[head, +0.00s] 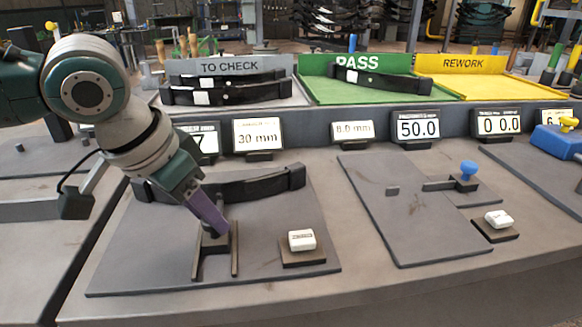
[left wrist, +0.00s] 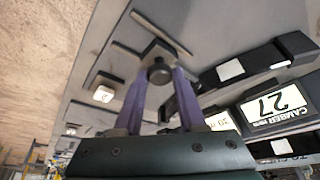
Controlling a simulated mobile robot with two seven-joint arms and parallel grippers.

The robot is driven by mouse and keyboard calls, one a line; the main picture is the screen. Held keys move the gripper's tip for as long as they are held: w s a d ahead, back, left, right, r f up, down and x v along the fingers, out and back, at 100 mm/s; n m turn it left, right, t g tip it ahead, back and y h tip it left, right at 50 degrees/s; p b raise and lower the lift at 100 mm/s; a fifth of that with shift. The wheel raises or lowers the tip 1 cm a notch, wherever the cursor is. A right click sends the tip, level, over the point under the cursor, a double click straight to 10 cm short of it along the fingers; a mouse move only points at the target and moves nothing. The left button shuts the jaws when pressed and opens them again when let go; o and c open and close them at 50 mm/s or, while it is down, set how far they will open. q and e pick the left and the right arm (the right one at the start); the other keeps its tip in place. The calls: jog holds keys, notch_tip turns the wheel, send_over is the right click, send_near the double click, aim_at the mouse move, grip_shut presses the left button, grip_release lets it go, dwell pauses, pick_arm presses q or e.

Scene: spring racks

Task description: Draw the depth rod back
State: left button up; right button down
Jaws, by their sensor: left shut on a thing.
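A dark slider with a round knob, which I take to be the depth rod (head: 217,243), sits between two short rails on the left grey plate. In the left wrist view its knob (left wrist: 158,72) is between the purple fingers. My left gripper (head: 213,230) comes down at a tilt and is shut on this knob. A black curved spring leaf (head: 262,184) lies behind the slider, partly hidden by the gripper; it also shows in the left wrist view (left wrist: 255,66). Whether the rod touches the leaf is hidden. My right gripper is not in view.
A white block (head: 301,240) sits on a small base right of the rails. Display cards, one reading 30 mm (head: 257,135), line the back. Behind are the grey TO CHECK (head: 228,68), green PASS (head: 312,88) and yellow REWORK (head: 480,92) trays. A blue-knobbed gauge (head: 467,172) stands right.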

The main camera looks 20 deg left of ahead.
pick_arm(q)
grip_shut()
dwell(0.7)
